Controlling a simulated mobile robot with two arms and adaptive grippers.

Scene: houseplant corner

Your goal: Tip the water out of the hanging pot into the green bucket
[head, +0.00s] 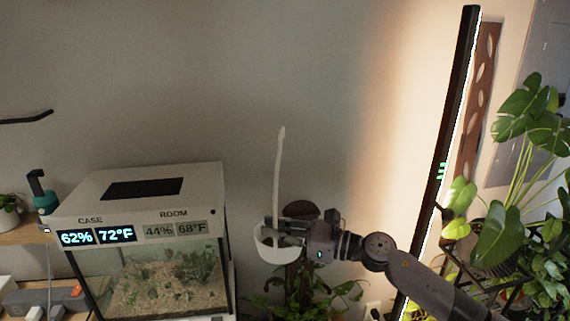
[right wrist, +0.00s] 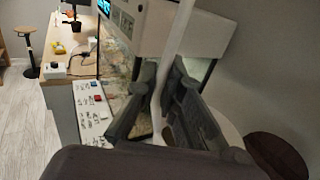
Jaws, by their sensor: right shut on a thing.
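The white hanging pot (head: 278,252) is a small round bowl with a tall white hanger (head: 279,165) rising from it. It is held in the air in front of the wall, to the right of the glass case. My right gripper (head: 283,228) is shut on the pot's hanger, just above the bowl. In the right wrist view the hanger (right wrist: 178,35) runs up between the two dark fingers (right wrist: 165,90), and part of the white bowl (right wrist: 232,130) shows behind them. Water inside the pot cannot be made out. The green bucket and my left gripper are not in view.
A glass case (head: 150,250) with readouts stands left of the pot. A dark round top (head: 303,210) is close behind the gripper. Leafy plants (head: 525,140) and a tall light bar (head: 450,130) stand right. A black hook (head: 28,118) juts in at far left.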

